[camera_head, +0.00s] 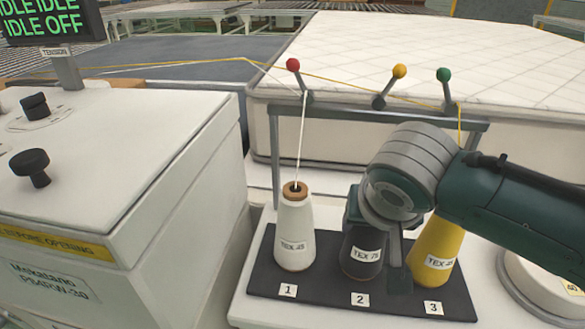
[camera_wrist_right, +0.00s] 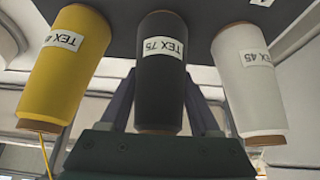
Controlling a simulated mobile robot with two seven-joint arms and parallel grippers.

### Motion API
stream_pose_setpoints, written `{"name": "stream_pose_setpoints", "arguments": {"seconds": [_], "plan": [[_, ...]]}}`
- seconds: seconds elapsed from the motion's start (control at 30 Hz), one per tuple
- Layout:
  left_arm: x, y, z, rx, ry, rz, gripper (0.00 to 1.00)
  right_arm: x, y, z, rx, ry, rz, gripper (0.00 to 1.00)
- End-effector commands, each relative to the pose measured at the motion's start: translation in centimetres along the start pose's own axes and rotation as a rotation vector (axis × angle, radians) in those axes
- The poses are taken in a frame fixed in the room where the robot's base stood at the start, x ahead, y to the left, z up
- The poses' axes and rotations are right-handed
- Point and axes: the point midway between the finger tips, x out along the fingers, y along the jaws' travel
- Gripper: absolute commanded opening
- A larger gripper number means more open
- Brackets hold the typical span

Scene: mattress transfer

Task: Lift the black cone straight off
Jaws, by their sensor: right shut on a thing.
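The black cone (camera_head: 358,265), labelled TEX 75, stands upright at place 2 on the dark base board (camera_head: 262,275), between the white and yellow cones. My right gripper (camera_head: 376,243) reaches in from the right and is shut on the black cone; my wrist covers its upper part in the head view. In the right wrist view the black cone (camera_wrist_right: 160,85) sits between the two fingers of my gripper (camera_wrist_right: 158,104). I cannot tell whether its base is clear of the board. My left gripper is not in view.
The white cone (camera_head: 295,235) stands left, its white thread rising to the red-ball guide (camera_head: 293,65). The yellow cone (camera_head: 436,252) stands close right of my gripper, with yellow thread going up. A grey crossbar (camera_head: 340,116) spans above the cones. A mattress (camera_head: 430,50) lies behind.

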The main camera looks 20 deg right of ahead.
Motion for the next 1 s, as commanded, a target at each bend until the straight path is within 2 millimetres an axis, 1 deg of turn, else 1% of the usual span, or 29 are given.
{"name": "stream_pose_setpoints", "arguments": {"seconds": [0.03,0.07,0.4,0.57,0.77,0.97,1.0], "plan": [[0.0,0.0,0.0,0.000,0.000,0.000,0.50,0.0,0.0,0.0,0.000,0.000,0.000,0.03],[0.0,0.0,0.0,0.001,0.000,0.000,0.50,0.0,0.0,0.0,0.000,0.000,0.000,0.00],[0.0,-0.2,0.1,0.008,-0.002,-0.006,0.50,-0.1,0.0,-0.1,0.000,0.001,-0.001,0.00],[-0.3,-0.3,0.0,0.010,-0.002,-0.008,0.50,-0.9,-0.1,-0.6,0.001,0.002,-0.002,0.00],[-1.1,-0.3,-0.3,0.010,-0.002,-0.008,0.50,-3.6,-0.1,-2.2,0.002,0.004,-0.004,0.00],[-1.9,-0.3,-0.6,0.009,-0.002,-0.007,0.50,-7.4,-0.1,-4.4,0.002,0.005,-0.004,0.00],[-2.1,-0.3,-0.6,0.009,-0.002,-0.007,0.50,-8.3,-0.1,-4.9,0.003,0.005,-0.005,0.00]]}}
